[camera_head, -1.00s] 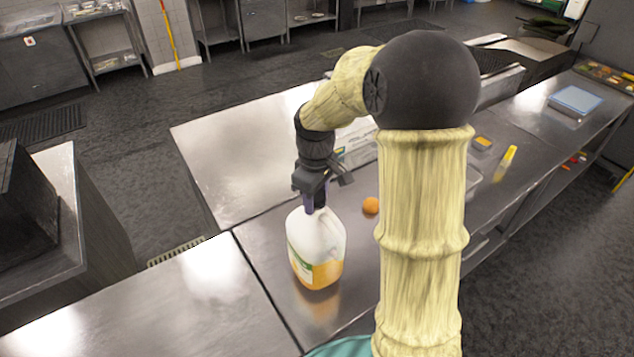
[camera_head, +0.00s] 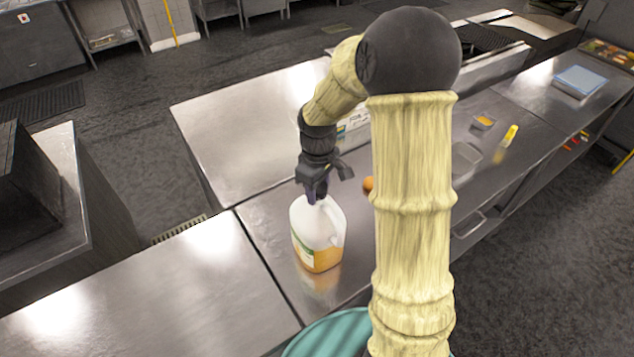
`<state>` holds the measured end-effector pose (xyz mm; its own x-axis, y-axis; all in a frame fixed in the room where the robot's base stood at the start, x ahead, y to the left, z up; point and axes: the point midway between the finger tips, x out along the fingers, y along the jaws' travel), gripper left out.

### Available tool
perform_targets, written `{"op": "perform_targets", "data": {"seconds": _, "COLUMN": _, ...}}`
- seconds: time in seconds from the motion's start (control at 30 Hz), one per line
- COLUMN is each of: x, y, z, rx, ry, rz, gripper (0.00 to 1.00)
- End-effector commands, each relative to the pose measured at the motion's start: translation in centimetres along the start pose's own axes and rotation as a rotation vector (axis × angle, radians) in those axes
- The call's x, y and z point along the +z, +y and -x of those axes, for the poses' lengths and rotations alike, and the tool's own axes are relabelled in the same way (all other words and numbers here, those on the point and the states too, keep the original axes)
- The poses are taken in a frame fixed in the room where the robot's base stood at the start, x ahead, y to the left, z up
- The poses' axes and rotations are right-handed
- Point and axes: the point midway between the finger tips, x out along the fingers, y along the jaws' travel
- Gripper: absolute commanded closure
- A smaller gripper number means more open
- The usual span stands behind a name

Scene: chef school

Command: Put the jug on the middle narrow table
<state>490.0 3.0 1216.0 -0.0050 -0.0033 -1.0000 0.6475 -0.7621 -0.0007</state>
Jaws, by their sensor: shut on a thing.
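The jug (camera_head: 318,236) is a white translucent plastic bottle with a handle, a green-edged label and orange liquid in its lower part. It is upright at the narrow middle table section (camera_head: 262,237), near that section's left seam. I cannot tell whether its base touches the steel top. My gripper (camera_head: 314,198) comes down from above and is shut on the top of the jug. The fingertips are partly hidden against the jug's neck. My arm covers part of the table to the right.
An orange round item (camera_head: 368,184) lies behind the jug, partly hidden by my arm. A clear container (camera_head: 465,158), a yellow bottle (camera_head: 509,136) and a blue-edged tray (camera_head: 579,81) are farther right. A bare steel table (camera_head: 150,300) adjoins at left. A teal round object (camera_head: 330,335) is at the bottom.

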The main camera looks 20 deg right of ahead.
Motion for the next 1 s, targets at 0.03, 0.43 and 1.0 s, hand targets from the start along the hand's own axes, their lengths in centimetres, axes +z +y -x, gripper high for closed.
{"op": "perform_targets", "data": {"seconds": 0.03, "x": -0.2, "y": 0.0, "z": 0.3, "rx": 0.004, "ry": 0.006, "rz": 0.003, "gripper": 1.00}}
{"op": "perform_targets", "data": {"seconds": 0.43, "x": -0.1, "y": -0.1, "z": -0.2, "rx": 0.000, "ry": 0.001, "rz": 0.004, "gripper": 0.38}}
{"op": "perform_targets", "data": {"seconds": 1.0, "x": -0.1, "y": 0.1, "z": 4.2, "rx": 0.005, "ry": 0.006, "rz": 0.000, "gripper": 0.38}}
